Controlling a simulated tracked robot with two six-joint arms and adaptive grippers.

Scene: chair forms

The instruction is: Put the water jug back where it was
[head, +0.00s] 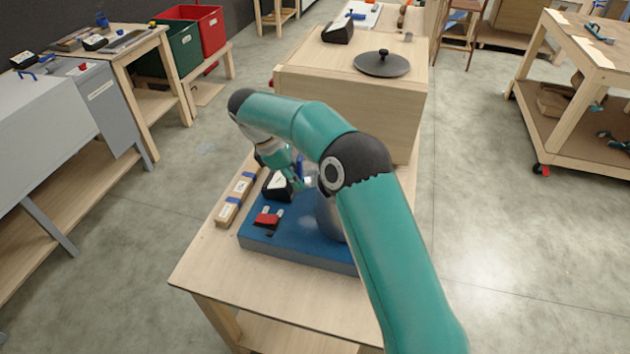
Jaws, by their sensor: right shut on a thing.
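A grey, rounded vessel (327,217), which looks like the water jug, stands on or just over a thick blue board (300,251) on the wooden table. My right arm hides most of it, so I cannot tell whether its base touches the board. My right gripper (305,181) points down at the upper left side of the jug and is shut on it; the fingers are small and partly hidden. My left gripper is not in view.
A black box with a white label (279,186) and a red clamp-like item (267,218) sit close left of the jug. A wooden bar with blue bands (236,198) lies at the table's left. Behind stands a wooden cabinet (355,100) bearing a dark lid (382,64). The table's front is clear.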

